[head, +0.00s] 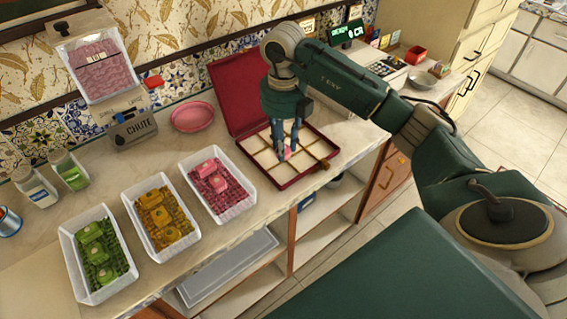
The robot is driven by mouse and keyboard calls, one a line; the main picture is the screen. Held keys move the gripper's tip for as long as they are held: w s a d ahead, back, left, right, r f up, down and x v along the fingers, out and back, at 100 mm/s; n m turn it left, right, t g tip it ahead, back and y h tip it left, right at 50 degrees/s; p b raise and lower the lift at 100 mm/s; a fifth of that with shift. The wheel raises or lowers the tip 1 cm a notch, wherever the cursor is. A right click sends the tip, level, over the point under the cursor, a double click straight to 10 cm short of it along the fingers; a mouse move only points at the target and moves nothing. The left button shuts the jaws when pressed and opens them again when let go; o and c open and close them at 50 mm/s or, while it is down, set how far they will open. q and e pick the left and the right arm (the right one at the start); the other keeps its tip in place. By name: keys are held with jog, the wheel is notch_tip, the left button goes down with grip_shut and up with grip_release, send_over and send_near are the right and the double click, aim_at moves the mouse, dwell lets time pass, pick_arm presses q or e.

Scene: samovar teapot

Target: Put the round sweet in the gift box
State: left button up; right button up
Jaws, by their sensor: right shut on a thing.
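The gift box (268,176) stands open on the counter. Its red lid (228,95) is tipped up at the back, and its cream inside is split by dividers into several compartments. My right gripper (287,150) points down into the middle of the box. It is shut on a small pink sweet (288,153), low among the compartments. The fingers partly hide the sweet, so its round shape and whether it touches the box floor cannot be told. My left gripper is out of view.
White trays hold green (93,243), yellow (160,217) and pink sweets (217,180) at the left. A pink plate (192,116) and a chute dispenser (132,128) stand behind.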

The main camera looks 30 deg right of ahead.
aim_at(283, 174)
notch_tip(283, 174, down, 4)
jog(key=shift+s+r, duration=0.1)
jog(key=shift+r, duration=0.15)
notch_tip(283, 174, down, 3)
jog(key=shift+f+p, duration=0.15)
jog(key=shift+p, duration=0.45)
jog(key=shift+f, duration=0.8)
jog(key=o, duration=0.6)
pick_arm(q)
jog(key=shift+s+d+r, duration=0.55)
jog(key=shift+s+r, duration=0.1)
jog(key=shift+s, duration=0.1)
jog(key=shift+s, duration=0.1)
pick_arm(e)
jog(key=shift+r, duration=0.1)
